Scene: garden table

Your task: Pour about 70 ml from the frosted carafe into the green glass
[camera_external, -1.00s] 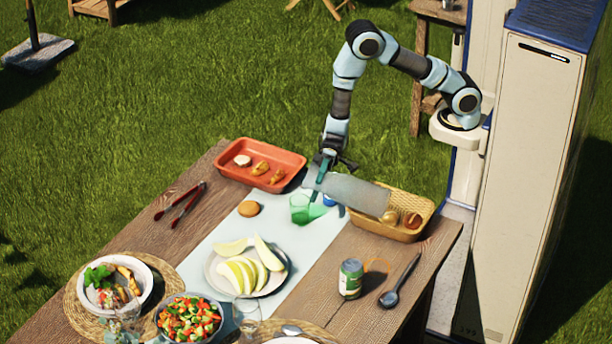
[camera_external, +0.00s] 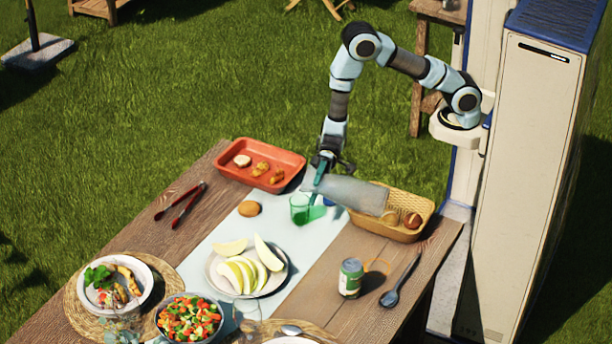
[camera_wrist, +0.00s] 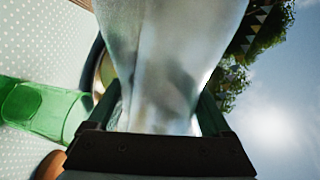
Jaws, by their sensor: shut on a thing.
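The frosted carafe (camera_external: 346,193) is held tilted almost on its side, above the table. Its narrower end is at the left, near the green glass, and its wide end is at the right over the basket. My gripper (camera_external: 318,177) is shut on the carafe; in the wrist view the carafe (camera_wrist: 175,60) fills the space between the fingers. I cannot make out a stream or the liquid level.
A wicker basket (camera_external: 424,207) with round items lies under the carafe's wide end. A red tray (camera_external: 292,158) with food stands behind the glass. A bun (camera_external: 249,208), a melon plate (camera_external: 283,279), a can (camera_external: 350,278) and tongs (camera_external: 188,204) are nearby.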

